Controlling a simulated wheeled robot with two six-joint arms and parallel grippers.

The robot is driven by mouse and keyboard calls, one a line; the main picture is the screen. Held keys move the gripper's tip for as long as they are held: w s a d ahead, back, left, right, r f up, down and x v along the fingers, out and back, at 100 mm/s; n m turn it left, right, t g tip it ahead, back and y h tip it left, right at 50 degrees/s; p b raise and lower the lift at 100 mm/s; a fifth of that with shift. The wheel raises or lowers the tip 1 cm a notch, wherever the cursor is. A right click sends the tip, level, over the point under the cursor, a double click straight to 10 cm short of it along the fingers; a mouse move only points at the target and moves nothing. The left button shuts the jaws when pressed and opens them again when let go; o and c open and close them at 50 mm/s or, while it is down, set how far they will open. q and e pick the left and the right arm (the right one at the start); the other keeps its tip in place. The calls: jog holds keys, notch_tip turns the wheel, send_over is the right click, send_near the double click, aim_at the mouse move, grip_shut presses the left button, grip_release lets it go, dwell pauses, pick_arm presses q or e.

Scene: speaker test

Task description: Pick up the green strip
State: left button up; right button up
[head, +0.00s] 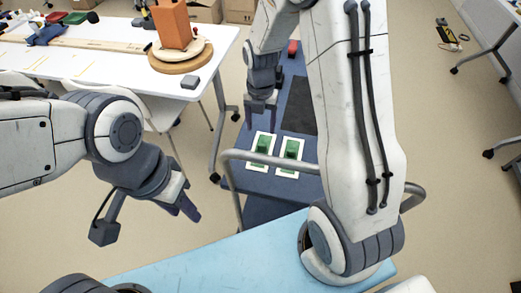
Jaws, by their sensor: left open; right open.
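Two green pieces, each in a white frame, lie side by side on a dark blue cart top: the left green piece (262,144) and the right green piece (291,150). I cannot tell which of them is the green strip. My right gripper (261,121) is open, pointing down above and just behind the left green piece, with nothing seen between its fingers. Whether it touches the piece is not clear. My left gripper (185,206) is open and empty, out over the floor to the left of the cart.
The cart's metal rail (268,158) runs across its near side. A dark mat (300,107) lies behind the frames. A white table (115,68) at the upper left bears an orange block (171,24) on a round wooden base. A light blue surface (220,258) is in front.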

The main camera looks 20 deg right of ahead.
aim_at(262, 145)
jog(key=f, duration=0.8)
jog(key=shift+s+d, duration=0.1)
jog(key=shift+s, duration=0.1)
grip_shut()
